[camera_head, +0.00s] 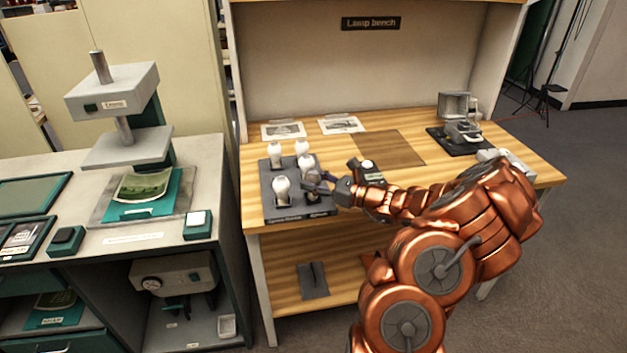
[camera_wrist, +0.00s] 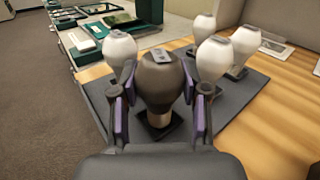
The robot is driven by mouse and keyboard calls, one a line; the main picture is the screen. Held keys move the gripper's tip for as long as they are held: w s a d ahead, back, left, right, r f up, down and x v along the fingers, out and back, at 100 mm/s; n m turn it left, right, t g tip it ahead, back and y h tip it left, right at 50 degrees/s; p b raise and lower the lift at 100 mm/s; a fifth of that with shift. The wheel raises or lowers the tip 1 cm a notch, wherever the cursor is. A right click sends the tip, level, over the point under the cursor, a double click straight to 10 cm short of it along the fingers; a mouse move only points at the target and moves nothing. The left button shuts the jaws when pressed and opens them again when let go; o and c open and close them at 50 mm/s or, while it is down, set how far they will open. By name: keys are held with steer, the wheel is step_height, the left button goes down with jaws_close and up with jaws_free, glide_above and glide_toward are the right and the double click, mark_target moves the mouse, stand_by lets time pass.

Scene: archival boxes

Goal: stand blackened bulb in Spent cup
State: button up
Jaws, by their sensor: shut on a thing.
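The blackened bulb (camera_wrist: 158,82) is upright between the fingers of my gripper (camera_wrist: 160,92), in the middle of the wrist view. The fingers are shut on its sides, and its pale neck points down at a dark square cup (camera_wrist: 153,133) on the grey holder (camera_wrist: 252,88). I cannot tell whether its base is seated in that cup. In the head view, my gripper (camera_head: 322,181) is over the right front of the holder (camera_head: 291,208). Its fingers partly hide the bulb there. The small labels on the holder's front edge are too blurred to read.
Several white bulbs stand close by in the holder, including one at front left (camera_head: 281,188) and one at the back (camera_head: 301,148). Two printed sheets (camera_head: 341,125) lie behind. A brown mat (camera_head: 388,148) to the right is clear. A metal device (camera_head: 462,130) stands farther right.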

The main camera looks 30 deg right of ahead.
steer(key=shift+f, duration=0.35)
steer(key=o, duration=0.8)
steer(key=shift+o, duration=0.2)
steer(key=p+v, duration=0.4)
steer(key=v, duration=0.7)
stand_by(0.8)
